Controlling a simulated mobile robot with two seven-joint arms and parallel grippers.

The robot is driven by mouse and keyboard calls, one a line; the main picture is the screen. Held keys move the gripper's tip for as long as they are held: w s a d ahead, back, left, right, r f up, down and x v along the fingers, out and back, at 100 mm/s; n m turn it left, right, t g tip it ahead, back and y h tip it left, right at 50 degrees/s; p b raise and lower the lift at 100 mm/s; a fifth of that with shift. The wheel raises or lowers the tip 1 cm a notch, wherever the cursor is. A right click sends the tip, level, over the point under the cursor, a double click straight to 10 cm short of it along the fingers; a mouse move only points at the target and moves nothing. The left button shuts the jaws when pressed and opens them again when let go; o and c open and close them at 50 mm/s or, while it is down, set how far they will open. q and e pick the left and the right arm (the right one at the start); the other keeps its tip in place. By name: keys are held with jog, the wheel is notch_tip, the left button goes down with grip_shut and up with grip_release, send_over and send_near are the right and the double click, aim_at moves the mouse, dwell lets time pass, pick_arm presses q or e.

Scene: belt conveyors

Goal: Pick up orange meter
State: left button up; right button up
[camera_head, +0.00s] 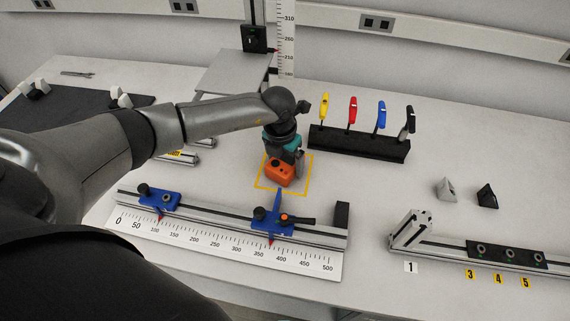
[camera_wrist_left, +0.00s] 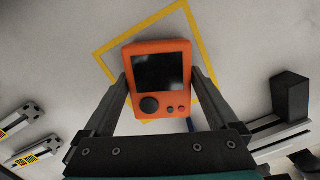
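The orange meter (camera_head: 278,174) is a small box at the middle of the table, over a yellow square outline (camera_head: 259,186). I cannot tell whether the meter rests on the table or is slightly raised. My right gripper is not in view.
A ruled rail with blue sliders (camera_head: 160,199) lies just in front. A black rack (camera_head: 357,143) with coloured handles stands behind right. A vertical scale (camera_head: 286,35) stands behind. Another rail (camera_head: 455,250) lies at right. Bare table separates the rack from the front rail.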

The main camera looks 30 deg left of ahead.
pick_arm(q)
jog(key=shift+r, duration=0.1)
jog(key=c, duration=1.3)
